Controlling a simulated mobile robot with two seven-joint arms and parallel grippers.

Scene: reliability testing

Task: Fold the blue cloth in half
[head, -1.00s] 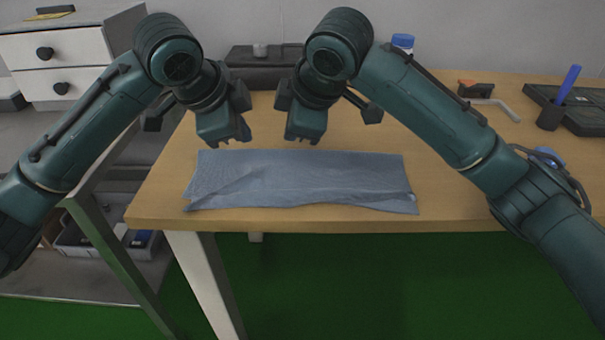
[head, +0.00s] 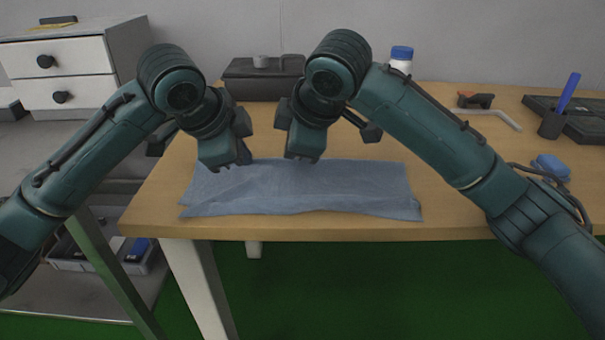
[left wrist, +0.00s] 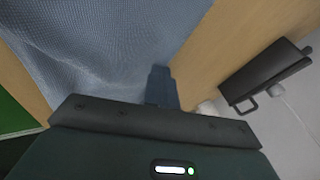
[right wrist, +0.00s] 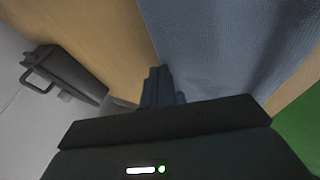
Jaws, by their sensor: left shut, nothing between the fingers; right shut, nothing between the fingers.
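The blue cloth (head: 310,188) lies on the wooden table near its front edge, as a wide strip with a loose, slightly wrinkled front layer. It also fills much of the left wrist view (left wrist: 110,45) and the right wrist view (right wrist: 225,45). My left gripper (head: 232,165) is shut and empty at the cloth's far edge, left of its middle. My right gripper (head: 304,157) is shut and empty at the far edge, near the middle. Whether the fingertips touch the cloth is not clear. The grippers hide parts of the far edge.
A dark toolbox (head: 262,80) stands at the back. A white bottle with a blue cap (head: 401,55) is behind my right arm. An orange-handled tool (head: 477,100), a blue pen in a dark holder (head: 560,110) and a blue object (head: 550,167) are at right. Drawers (head: 62,75) stand at left.

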